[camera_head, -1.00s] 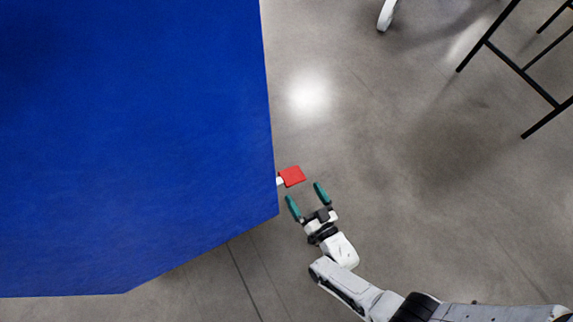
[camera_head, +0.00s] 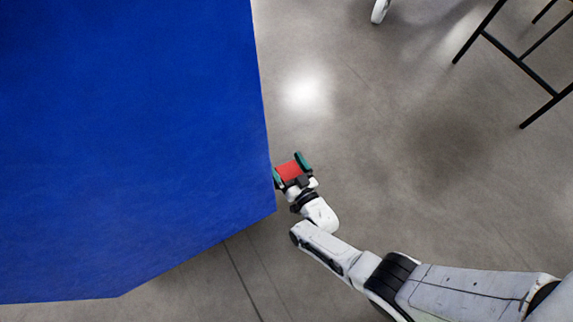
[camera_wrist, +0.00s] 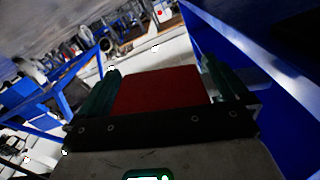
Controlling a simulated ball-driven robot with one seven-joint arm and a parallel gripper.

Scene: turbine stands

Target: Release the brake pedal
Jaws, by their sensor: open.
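The brake pedal is a flat red pad (camera_head: 290,170) at the right side of a large blue stand (camera_head: 130,130). My gripper (camera_head: 291,167) is open, with its green fingers on either side of the red pad. In the wrist view the red pedal (camera_wrist: 160,90) fills the space between the two green fingers (camera_wrist: 158,88). The fingers look close to the pad's sides; I cannot tell whether they touch it. The pedal's white mount, seen earlier, is hidden now in the head view.
A black-legged frame (camera_head: 520,65) stands at the upper right, and a white wheel-like part (camera_head: 380,11) shows at the top. The grey floor (camera_head: 400,150) right of the stand is clear. A blue panel (camera_wrist: 245,60) runs close along the right in the wrist view.

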